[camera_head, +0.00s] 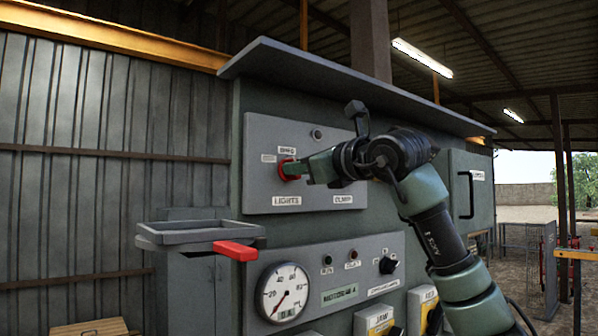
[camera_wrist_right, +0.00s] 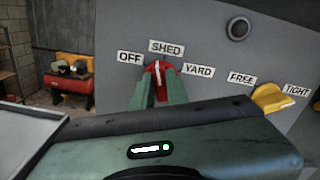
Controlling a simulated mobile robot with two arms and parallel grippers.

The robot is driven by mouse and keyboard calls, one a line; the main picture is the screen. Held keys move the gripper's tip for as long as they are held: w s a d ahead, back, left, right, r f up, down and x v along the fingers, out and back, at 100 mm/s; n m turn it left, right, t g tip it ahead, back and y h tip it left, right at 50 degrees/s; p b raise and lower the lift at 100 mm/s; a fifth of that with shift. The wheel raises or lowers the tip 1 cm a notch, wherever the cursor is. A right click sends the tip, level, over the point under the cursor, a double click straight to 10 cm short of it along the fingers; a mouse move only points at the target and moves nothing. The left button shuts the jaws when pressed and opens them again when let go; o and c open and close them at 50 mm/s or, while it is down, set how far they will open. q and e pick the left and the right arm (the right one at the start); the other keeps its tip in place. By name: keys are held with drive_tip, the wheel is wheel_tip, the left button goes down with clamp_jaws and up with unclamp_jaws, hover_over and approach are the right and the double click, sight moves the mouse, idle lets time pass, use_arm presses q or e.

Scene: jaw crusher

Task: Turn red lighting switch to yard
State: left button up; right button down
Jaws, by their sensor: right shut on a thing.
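The red lighting switch (camera_head: 287,170) is on the upper grey panel above the LIGHTS label. In the right wrist view the red switch (camera_wrist_right: 159,70) has OFF (camera_wrist_right: 130,58) at its left, SHED (camera_wrist_right: 167,47) above and YARD (camera_wrist_right: 199,70) at its right. Its white mark points up, roughly toward SHED. My right gripper (camera_head: 302,169) reaches the switch from the right; its green fingers (camera_wrist_right: 159,86) are shut on the switch, one on each side, and partly hide it. My left gripper is in neither view.
A yellow knob (camera_wrist_right: 272,98) between FREE and TIGHT sits right of the switch. A grey tray (camera_head: 190,236) and a red handle (camera_head: 236,250) stick out at lower left. A lower panel (camera_head: 335,300) carries a gauge (camera_head: 284,292). A roof ledge (camera_head: 330,82) overhangs the panel.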

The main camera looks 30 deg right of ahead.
drive_tip(key=shift+s+d+r+m+b, duration=0.15)
drive_tip(key=shift+m+b, duration=0.4)
drive_tip(key=shift+m, duration=2.1)
drive_tip(key=shift+w+d+f+m+b, duration=0.1)
drive_tip(key=shift+m+b, duration=0.4)
drive_tip(key=shift+m, duration=2.2)
drive_tip(key=shift+s+d+r+m+b, duration=0.15)
drive_tip(key=shift+m+b, duration=0.4)
drive_tip(key=shift+m, duration=2.1)
drive_tip(key=shift+w, duration=0.1)
drive_tip(key=c, duration=1.5)
unclamp_jaws()
drive_tip(key=shift+o, duration=0.5)
drive_tip(key=shift+w+f, duration=0.25)
